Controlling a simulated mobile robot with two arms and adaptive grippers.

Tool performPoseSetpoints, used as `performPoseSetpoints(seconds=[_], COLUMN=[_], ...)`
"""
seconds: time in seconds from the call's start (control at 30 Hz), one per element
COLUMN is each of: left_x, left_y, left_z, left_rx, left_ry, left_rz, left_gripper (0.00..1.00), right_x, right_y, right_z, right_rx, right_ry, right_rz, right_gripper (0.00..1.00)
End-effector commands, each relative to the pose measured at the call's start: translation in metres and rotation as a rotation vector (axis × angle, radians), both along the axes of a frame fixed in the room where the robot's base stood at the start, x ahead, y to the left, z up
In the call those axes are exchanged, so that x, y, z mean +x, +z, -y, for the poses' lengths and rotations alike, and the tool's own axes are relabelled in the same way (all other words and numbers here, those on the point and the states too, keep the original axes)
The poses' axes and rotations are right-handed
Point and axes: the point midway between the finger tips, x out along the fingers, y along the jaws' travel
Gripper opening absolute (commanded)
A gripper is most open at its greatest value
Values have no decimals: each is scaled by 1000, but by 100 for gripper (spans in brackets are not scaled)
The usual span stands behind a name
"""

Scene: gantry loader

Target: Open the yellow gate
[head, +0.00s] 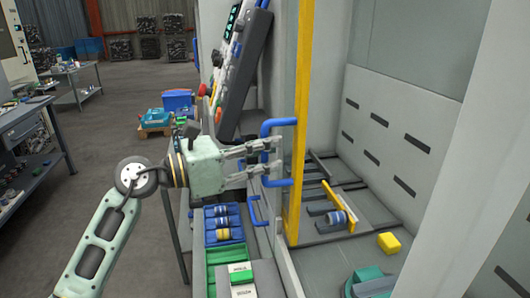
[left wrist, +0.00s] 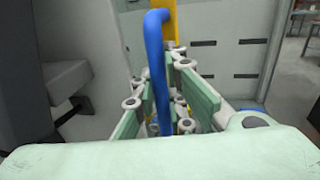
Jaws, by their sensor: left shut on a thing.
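The yellow gate (head: 301,110) shows in the head view as a tall upright yellow post at the front edge of the grey machine bay. A blue handle (head: 279,124) sticks out from it to the left. My left gripper (head: 277,160) comes in from the left and is shut on the upright part of this handle. In the left wrist view the blue handle (left wrist: 155,60) runs down between the fingers (left wrist: 160,110), and a piece of yellow gate (left wrist: 172,32) shows behind it. The fingers hide the middle of the handle. My right gripper is not in view.
Inside the bay are a yellow block (head: 389,243) and a blue-grey cylinder (head: 337,217) on a rack. A blue tray (head: 211,236) and a green tray (head: 216,258) lie below my gripper. A control panel (head: 246,75) stands behind it. Open floor (head: 125,110) lies left.

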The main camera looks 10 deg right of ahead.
Motion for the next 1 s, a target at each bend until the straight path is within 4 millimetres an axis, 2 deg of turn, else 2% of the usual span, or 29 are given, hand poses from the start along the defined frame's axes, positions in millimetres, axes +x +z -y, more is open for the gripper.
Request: performPoseSetpoints(seconds=[0.2, 0.53, 0.9, 0.93, 1.0], left_x=[4, 42, 45, 45, 45], left_y=[-1, -2, 0, 0, 0], left_z=[0, 0, 0, 0, 0], left_rx=[1, 0, 0, 0, 0], left_ry=[2, 3, 1, 1, 1], left_rz=[0, 1, -1, -1, -1], left_gripper=[0, 0, 0, 14, 20], right_x=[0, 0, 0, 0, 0], right_y=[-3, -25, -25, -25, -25], right_z=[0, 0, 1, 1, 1], right_rx=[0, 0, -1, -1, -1], right_ry=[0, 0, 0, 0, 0], right_rz=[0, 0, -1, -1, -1], right_gripper=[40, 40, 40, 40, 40])
